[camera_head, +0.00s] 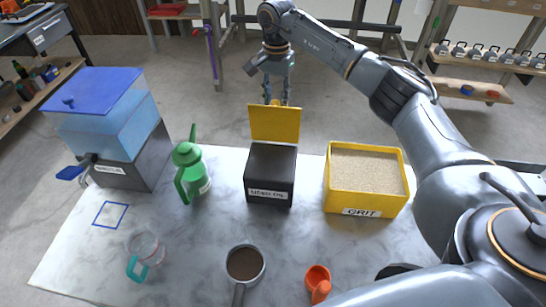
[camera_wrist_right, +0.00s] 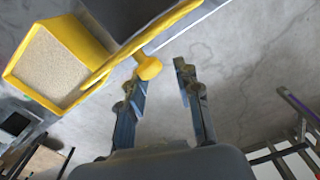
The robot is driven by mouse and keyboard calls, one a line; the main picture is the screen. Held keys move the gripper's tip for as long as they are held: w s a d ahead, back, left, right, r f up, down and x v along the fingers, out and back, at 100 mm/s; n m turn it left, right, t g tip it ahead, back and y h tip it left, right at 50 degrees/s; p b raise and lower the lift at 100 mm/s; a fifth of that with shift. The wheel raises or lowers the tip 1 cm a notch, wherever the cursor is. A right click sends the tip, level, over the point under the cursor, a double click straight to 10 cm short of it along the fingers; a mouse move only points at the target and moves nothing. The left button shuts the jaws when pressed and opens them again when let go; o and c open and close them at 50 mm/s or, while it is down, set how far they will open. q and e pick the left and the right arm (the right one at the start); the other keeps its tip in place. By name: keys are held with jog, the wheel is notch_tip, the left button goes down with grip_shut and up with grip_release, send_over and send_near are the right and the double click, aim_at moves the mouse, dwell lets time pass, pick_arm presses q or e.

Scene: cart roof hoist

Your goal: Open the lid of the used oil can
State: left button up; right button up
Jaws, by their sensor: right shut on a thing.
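The used oil can (camera_head: 270,178) is a dark box with a white label, standing on the marbled table. Its yellow lid (camera_head: 275,124) stands about upright at the can's back edge, so the lid is open. In the right wrist view the lid shows nearly edge-on (camera_wrist_right: 172,27), with a round yellow knob (camera_wrist_right: 149,67) on its outer side. My right gripper (camera_head: 276,98) is behind the lid's upper edge, its fingers pointing down. My left gripper is in neither view.
A yellow grit bin (camera_head: 365,208) stands right of the can, a green oil jug (camera_head: 190,172) left. A blue-lidded tank (camera_head: 105,120) is at the far left. A glass mug (camera_head: 146,250), a dark-filled cup (camera_head: 245,264) and an orange scoop (camera_head: 318,279) are in front.

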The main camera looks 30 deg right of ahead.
jog(key=shift+w+a, duration=0.1)
jog(key=shift+w, duration=0.15)
jog(key=shift+w+d+f+b, duration=0.2)
jog(key=shift+w+d+f, duration=0.25)
jog(key=shift+w, duration=0.2)
jog(key=shift+w+d+f+b, duration=0.15)
jog(key=shift+w+d+f, duration=0.25)
jog(key=shift+w, duration=0.25)
jog(key=shift+c, duration=0.2)
jog(key=o, duration=0.5)
jog(key=shift+w, duration=0.1)
jog(key=shift+d, duration=0.1)
notch_tip(320, 180, up, 8)
jog(key=p, duration=0.6)
jog(key=shift+d, duration=0.1)
